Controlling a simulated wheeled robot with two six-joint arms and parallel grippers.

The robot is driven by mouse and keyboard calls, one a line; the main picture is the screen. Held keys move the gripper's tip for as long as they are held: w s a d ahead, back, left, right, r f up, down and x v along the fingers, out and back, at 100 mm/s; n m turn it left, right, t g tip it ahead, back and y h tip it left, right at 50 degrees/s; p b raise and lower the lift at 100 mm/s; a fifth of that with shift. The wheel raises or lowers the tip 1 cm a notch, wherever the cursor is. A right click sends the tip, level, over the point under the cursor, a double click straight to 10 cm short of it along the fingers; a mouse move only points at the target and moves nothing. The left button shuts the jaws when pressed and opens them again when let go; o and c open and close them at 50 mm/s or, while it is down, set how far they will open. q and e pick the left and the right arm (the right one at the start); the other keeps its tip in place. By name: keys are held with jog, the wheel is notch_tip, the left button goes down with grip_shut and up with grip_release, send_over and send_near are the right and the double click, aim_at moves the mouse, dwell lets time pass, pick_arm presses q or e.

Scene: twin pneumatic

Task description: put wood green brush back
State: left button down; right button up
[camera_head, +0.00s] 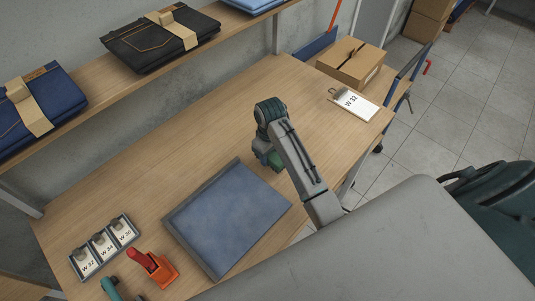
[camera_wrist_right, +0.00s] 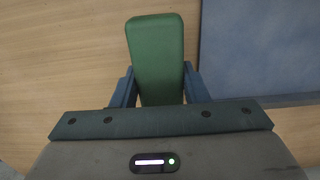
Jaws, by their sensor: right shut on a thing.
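The green brush (camera_head: 276,160) is in my right gripper (camera_head: 264,152), just beyond the upper right edge of the blue mat. In the right wrist view the brush (camera_wrist_right: 156,55) shows as a rounded green block between the two blue fingers (camera_wrist_right: 158,88), which are shut on it. I cannot tell from these views whether the brush touches the table. Its bristles and any wood part are hidden. My left gripper is not in view.
The blue mat (camera_head: 228,215) lies on the wooden table (camera_head: 185,165). Labelled card holders (camera_head: 103,247) and an orange-red tool (camera_head: 152,268) are at lower left. A clipboard (camera_head: 352,103) and cardboard box (camera_head: 350,63) are at upper right. Folded jeans (camera_head: 160,38) lie on a shelf above.

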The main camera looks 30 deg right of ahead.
jog(key=shift+w+r, duration=0.1)
jog(key=shift+w, duration=0.4)
jog(key=shift+w+d, duration=0.1)
jog(key=shift+w, duration=0.1)
jog(key=shift+f+p, duration=0.35)
jog(key=shift+p, duration=0.05)
notch_tip(320, 180, down, 2)
jog(key=shift+f+p, duration=0.1)
jog(key=shift+p, duration=0.55)
jog(key=shift+f, duration=0.35)
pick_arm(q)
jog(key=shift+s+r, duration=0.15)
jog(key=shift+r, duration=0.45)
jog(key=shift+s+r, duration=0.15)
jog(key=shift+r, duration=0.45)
pick_arm(e)
jog(key=shift+f, duration=0.1)
jog(key=shift+f, duration=0.1)
jog(key=o, duration=0.9)
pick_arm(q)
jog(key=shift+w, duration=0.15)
pick_arm(e)
jog(key=shift+o, duration=0.2)
